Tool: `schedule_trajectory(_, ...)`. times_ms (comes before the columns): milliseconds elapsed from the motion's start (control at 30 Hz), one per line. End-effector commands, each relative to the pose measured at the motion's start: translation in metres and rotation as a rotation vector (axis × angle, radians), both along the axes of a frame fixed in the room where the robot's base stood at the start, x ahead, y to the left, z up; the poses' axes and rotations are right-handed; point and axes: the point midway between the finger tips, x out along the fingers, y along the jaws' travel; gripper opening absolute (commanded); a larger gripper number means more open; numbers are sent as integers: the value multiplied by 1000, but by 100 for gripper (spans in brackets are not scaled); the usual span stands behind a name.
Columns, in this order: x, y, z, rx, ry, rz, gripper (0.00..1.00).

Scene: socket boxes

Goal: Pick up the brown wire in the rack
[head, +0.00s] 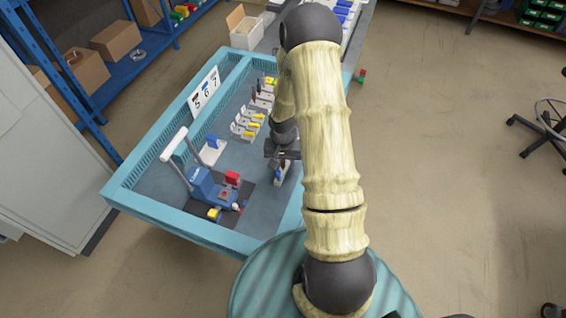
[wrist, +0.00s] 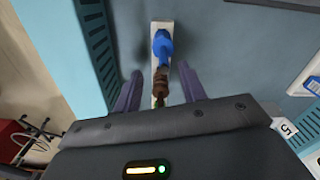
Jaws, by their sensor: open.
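The rack (wrist: 154,32) is a narrow white strip on the grey table in the wrist view. It holds a blue wire piece (wrist: 162,46) and the brown wire (wrist: 160,86), with a little green visible behind my gripper's edge. My gripper (wrist: 160,88) is open, with one purple finger on each side of the brown wire and a gap on both sides. In the head view the rack (head: 279,180) stands near the table's right edge under my wrist, partly hidden by my arm. Whether the brown wire is fully seated in the rack I cannot tell.
The teal-rimmed table (head: 150,218) also carries a blue machine (head: 202,186) with a white handle, a row of white holders with yellow pieces (head: 246,125), and a 5-6-7 sign (head: 204,92). The table's raised rim lies close to the rack.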

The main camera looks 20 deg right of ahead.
Motion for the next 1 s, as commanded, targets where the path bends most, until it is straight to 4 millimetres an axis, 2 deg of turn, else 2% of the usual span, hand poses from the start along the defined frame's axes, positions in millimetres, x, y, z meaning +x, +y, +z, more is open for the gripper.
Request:
schedule_trajectory(333,0,0,0,0,0,0,39)
schedule_trajectory(533,0,0,0,0,0,0,0)
schedule_trajectory(867,0,0,2,0,0,-1,0)
schedule_trajectory(1000,1,0,10,-1,-2,-2,0)
